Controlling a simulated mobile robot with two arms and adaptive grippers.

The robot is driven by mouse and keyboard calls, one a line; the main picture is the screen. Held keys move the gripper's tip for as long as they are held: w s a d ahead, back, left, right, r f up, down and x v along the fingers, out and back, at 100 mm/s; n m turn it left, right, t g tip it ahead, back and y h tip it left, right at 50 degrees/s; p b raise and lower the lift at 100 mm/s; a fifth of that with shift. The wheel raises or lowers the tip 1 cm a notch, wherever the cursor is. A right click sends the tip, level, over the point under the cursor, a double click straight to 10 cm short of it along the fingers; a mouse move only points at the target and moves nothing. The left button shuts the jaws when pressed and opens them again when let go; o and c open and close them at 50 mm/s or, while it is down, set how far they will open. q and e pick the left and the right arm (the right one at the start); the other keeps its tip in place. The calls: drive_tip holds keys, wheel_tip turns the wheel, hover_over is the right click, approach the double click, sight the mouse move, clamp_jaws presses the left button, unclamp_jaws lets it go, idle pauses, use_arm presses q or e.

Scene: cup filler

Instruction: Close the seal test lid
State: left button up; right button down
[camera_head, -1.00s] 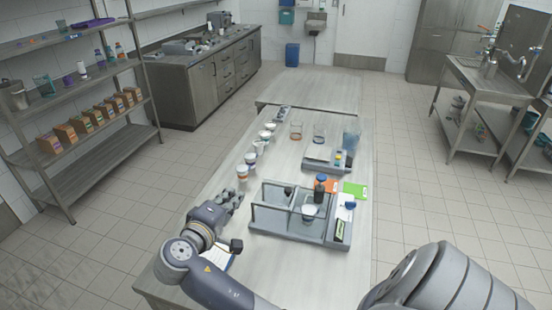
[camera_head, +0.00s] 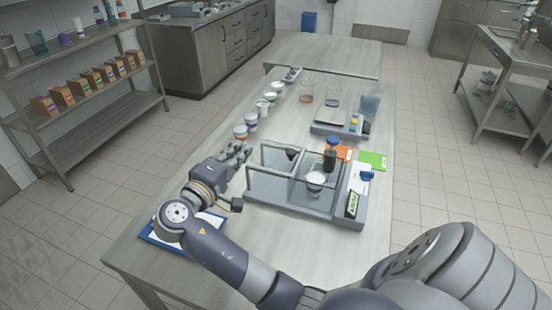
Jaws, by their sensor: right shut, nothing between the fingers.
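The seal test station is a grey tray (camera_head: 290,203) with clear, grey-framed panels (camera_head: 291,158) standing up over it, on the near part of the table. A small white cup (camera_head: 315,182) sits in its right compartment. Which panel is the lid, and how far it is open, I cannot tell. My right gripper (camera_head: 240,154) is left of the station, with its fingers shut and empty. It is apart from the panels as far as I can see. My left gripper is not in view.
A black bottle with a blue cap (camera_head: 331,155) stands by the station. Orange and green cards (camera_head: 373,161) lie behind. A row of white cups (camera_head: 252,120) runs along the table's left side. A blue clipboard (camera_head: 150,237) lies under my right arm. Bare table lies in front.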

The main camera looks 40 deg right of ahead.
sight(273, 162)
use_arm(q)
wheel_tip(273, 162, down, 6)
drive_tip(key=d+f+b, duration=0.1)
drive_tip(key=b, duration=0.3)
use_arm(e)
wheel_tip(273, 162, down, 6)
drive_tip(key=p+x, duration=0.2)
drive_tip(key=x, duration=0.8)
drive_tip(key=shift+d+r+p, duration=0.1)
drive_tip(key=shift+d+p, duration=0.15)
drive_tip(key=shift+p, duration=0.05)
drive_tip(key=s, duration=0.1)
drive_tip(key=d+p, duration=0.1)
drive_tip(key=s, duration=0.1)
drive_tip(key=shift+s+d+f, duration=0.3)
drive_tip(key=shift+s+f, duration=0.05)
drive_tip(key=shift+s+d+f, duration=0.1)
drive_tip(key=shift+s+d, duration=0.1)
drive_tip(key=shift+s, duration=0.1)
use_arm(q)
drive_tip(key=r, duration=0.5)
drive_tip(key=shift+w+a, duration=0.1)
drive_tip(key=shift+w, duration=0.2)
use_arm(e)
drive_tip(key=shift+w+f, duration=0.1)
